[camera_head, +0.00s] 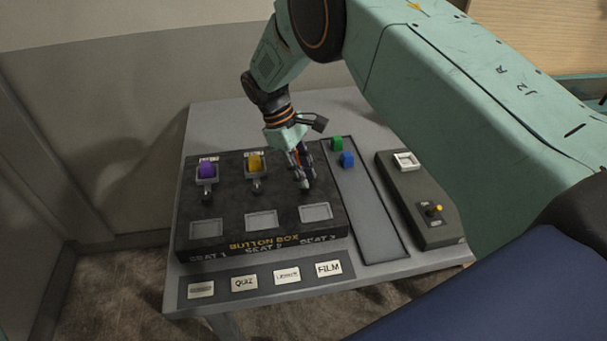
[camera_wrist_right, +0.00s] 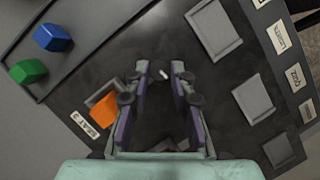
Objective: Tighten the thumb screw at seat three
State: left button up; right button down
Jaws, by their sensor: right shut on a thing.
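The dark button box (camera_head: 225,222) lies on the grey table, with seats 1 to 3 from left to right. A purple cap (camera_head: 207,170) is in seat one and a yellow cap (camera_head: 255,163) in seat two, each with a dark thumb screw in front. My right gripper (camera_head: 306,184) points down at seat three and hides most of it. In the right wrist view an orange cap (camera_wrist_right: 105,107) sits in seat three, left of the fingers. The right gripper (camera_wrist_right: 166,76) is shut on the seat-three thumb screw, which is dark and hardly discernible between the fingertips. My left gripper is out of view.
Right of the box, a grey tray (camera_head: 372,215) holds a green block (camera_head: 337,143) and a blue block (camera_head: 347,159). Beyond it is a control unit (camera_head: 432,190) with a white-framed switch and yellow-tipped lever. Label cards, including FILM (camera_head: 328,268), lie along the front edge.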

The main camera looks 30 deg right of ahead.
jog(key=m, duration=0.2)
jog(key=m+y, duration=0.1)
jog(key=m, duration=0.1)
jog(key=m+g+y, duration=0.1)
jog(key=shift+w+d+m+b, duration=0.15)
jog(key=shift+d+m+b, duration=0.1)
jog(key=shift+m+b, duration=0.15)
jog(key=m+y, duration=0.1)
jog(key=m, duration=0.1)
jog(key=shift+d+r+m, duration=0.1)
jog(key=shift+d+m, duration=0.05)
jog(key=shift+m, duration=0.15)
jog(key=m+y, duration=0.1)
jog(key=m, duration=0.1)
jog(key=shift+d+m+p, duration=0.1)
jog(key=shift+m+p, duration=0.25)
jog(key=shift+m, duration=0.05)
jog(key=m, duration=0.2)
jog(key=m+t+y+p, duration=0.1)
jog(key=m, duration=0.1)
jog(key=shift+d+r+y, duration=0.15)
jog(key=shift+r+y, duration=0.05)
jog(key=shift+y, duration=0.1)
jog(key=shift+d+m+t+y+p, duration=0.1)
jog(key=shift+m+t+y+p, duration=0.35)
jog(key=shift+m, duration=0.6)
jog(key=shift+m+t+y+p, duration=0.1)
jog(key=shift+m+t+p, duration=0.15)
jog(key=shift+m+p, duration=0.6)
jog(key=shift+m, duration=0.3)
